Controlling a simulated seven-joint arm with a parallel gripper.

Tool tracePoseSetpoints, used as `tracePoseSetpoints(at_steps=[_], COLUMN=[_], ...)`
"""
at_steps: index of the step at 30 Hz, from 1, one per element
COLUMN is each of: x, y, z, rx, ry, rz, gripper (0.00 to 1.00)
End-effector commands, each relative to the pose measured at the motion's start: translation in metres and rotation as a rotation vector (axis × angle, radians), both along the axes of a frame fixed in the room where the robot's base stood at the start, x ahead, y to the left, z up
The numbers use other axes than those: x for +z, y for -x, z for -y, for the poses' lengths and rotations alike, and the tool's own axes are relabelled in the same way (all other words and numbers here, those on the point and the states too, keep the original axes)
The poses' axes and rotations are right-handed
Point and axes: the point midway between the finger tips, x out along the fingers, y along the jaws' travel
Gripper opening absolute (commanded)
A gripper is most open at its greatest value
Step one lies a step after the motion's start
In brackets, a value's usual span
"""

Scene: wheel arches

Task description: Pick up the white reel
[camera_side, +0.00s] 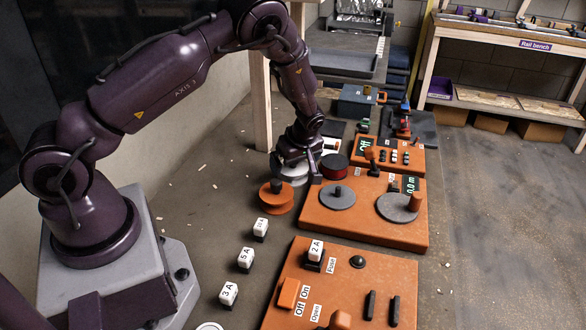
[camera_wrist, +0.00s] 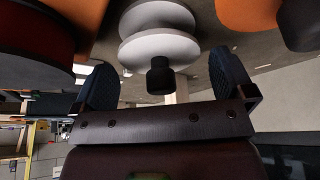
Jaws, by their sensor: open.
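The white reel (camera_wrist: 160,48) has two pale discs and a dark knob, and shows in the wrist view between and beyond the two fingers. In the side view the white reel (camera_side: 290,174) stands on the bench behind the orange reel, partly hidden by my gripper. My gripper (camera_side: 300,163) is directly over or around it there; I cannot tell which. In the wrist view my gripper (camera_wrist: 163,75) is open, with a finger on each side of the dark knob and a visible gap to each.
An orange reel (camera_side: 277,202) stands close in front, and a dark red reel (camera_side: 334,165) close to the right. An orange panel (camera_side: 365,232) with two grey discs lies at right. Several white labelled fuse blocks (camera_side: 246,258) stand nearer the camera. The bench left of the reels is mostly clear.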

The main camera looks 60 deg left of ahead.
Motion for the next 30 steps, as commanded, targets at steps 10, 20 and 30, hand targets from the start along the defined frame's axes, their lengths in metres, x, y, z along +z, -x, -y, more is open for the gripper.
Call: tracePoseSetpoints(at_steps=[10, 20, 30], x=[-0.019, -0.018, -0.011], y=[0.0, 0.0, -0.001], z=[-0.008, -0.008, -0.008], rx=[0.0, 0.0, -0.001], ry=[0.0, 0.0, 0.0], rz=[0.001, 0.001, 0.003], gripper=[1.0, 0.6, 0.6])
